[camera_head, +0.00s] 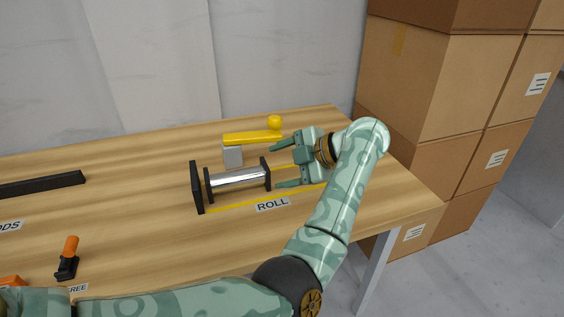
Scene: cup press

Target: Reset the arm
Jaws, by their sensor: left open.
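My left arm (345,185) comes in from the lower left, bends at the lower right and reaches up over the right part of the table. Its gripper (279,165) points left and is open, with its fingers apart. The gripper is at the right end of the press, which has a silver roller (238,177) between black plates (196,187). I cannot tell whether the fingers touch the press. A yellow lever (250,138) with a round yellow knob (275,122) lies on a grey block (232,156) behind the roller. My right gripper is not in view.
The wooden table (140,190) has a "ROLL" label (272,204) before the press. Stacked cardboard boxes (440,90) stand right of the table. A wall (150,60) is behind.

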